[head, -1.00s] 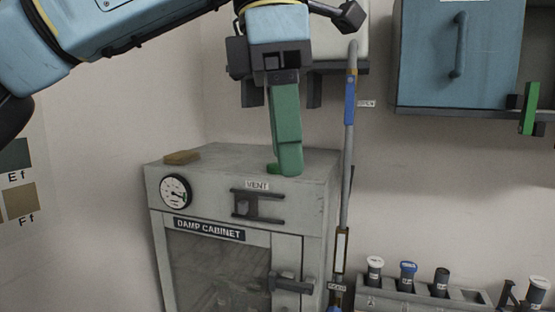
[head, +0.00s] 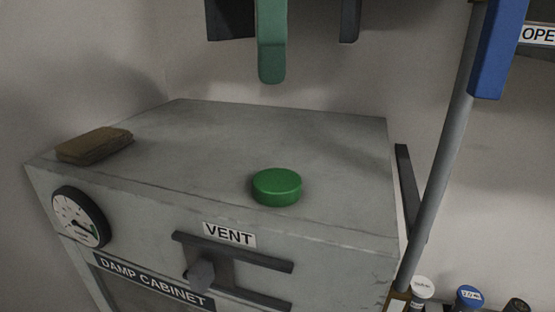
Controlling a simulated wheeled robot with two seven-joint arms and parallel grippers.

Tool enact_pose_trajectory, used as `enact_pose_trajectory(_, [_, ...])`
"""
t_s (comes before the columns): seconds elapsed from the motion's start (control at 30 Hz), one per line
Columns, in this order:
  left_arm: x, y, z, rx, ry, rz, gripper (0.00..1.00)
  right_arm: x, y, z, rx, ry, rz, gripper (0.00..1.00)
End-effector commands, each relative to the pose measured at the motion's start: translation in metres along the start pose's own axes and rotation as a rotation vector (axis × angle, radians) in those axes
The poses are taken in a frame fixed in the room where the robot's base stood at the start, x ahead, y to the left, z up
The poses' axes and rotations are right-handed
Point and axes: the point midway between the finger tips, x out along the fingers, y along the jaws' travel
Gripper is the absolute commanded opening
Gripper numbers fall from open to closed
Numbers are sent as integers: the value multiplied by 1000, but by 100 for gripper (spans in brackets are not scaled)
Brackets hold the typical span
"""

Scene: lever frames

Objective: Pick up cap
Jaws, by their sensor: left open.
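The green cap (head: 277,187) is a short round disc. It lies flat on the top of the damp cabinet (head: 225,140), near its front edge, above the VENT label. My left gripper (head: 271,72) comes down from the top of the head view, with a green finger showing and the rest cut off by the frame. It is open, above and apart from the cap, and nothing is seen in it. The other finger is not clearly seen. My right gripper is not in view.
A brown block (head: 94,145) lies at the cabinet top's left edge. A round gauge (head: 80,217) and a vent slide (head: 235,262) are on the front. A grey pipe with a blue handle (head: 498,48) stands at right. The cabinet top around the cap is clear.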

Motion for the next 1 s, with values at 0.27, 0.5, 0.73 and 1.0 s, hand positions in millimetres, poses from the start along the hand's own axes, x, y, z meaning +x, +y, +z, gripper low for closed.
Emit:
enact_pose_trajectory(0.27, [57,0,0,3,0,-4,72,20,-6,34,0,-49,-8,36])
enact_pose_trajectory(0.5, [76,0,0,0,0,-1,72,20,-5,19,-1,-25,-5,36])
enact_pose_trajectory(0.73, [105,2,2,0,2,-3,72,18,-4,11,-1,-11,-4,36])
enact_pose_trajectory(1.0, [128,1,3,1,0,-1,72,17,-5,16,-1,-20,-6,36])
